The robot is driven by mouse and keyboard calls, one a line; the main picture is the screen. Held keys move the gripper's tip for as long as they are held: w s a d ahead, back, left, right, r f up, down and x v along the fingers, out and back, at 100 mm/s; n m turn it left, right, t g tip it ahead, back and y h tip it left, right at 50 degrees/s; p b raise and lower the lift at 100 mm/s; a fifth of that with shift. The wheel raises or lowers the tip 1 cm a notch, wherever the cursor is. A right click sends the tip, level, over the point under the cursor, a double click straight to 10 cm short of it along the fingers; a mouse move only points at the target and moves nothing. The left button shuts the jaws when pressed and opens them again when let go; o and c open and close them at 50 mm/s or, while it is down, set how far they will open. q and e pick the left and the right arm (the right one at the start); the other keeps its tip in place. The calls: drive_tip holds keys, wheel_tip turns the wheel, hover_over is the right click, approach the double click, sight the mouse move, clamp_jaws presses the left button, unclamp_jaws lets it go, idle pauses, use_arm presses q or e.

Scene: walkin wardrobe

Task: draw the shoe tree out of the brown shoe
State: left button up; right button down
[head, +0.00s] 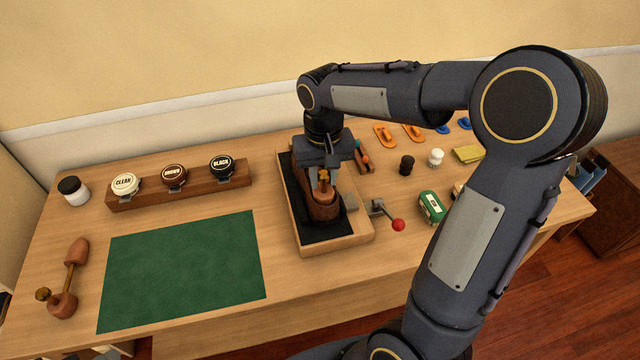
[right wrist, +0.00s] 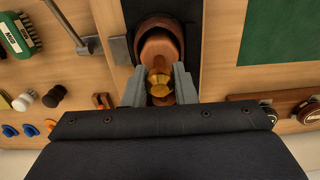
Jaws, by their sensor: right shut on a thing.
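The brown shoe (head: 318,213) stands in a wooden tray lined with black (head: 345,242), and it also shows in the right wrist view (right wrist: 157,26). The shoe tree (right wrist: 157,47) sits in the shoe's opening, with its brass knob (right wrist: 159,84) at the heel end. My right gripper (head: 322,172) reaches down from above, and its two grey fingers (right wrist: 159,88) are shut on the brass knob. The gripper hides part of the shoe and tree in the head view. My left gripper is not in view.
Another shoe tree (head: 76,252) lies left of a green mat (head: 185,265). A wooden rack (head: 150,199) holds several polish tins. A red-knobbed lever (head: 397,225) and a green brush (head: 432,207) are right of the tray. The green mat is clear.

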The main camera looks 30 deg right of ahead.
drive_tip(key=shift+w+r+p, duration=0.15)
drive_tip(key=shift+r+p, duration=0.4)
drive_tip(key=shift+r, duration=0.05)
idle(0.4)
drive_tip(key=shift+w+d, duration=0.1)
drive_tip(key=shift+w, duration=0.25)
idle(0.6)
drive_tip(key=shift+r+p, duration=0.55)
drive_tip(key=shift+p, duration=0.15)
idle(0.4)
drive_tip(key=shift+w+d, duration=0.1)
drive_tip(key=shift+w, duration=0.2)
idle(0.6)
drive_tip(key=shift+r+p, duration=0.55)
drive_tip(key=shift+p, duration=0.15)
idle(0.3)
drive_tip(key=shift+w+d, duration=0.1)
drive_tip(key=shift+w, duration=0.2)
idle(0.6)
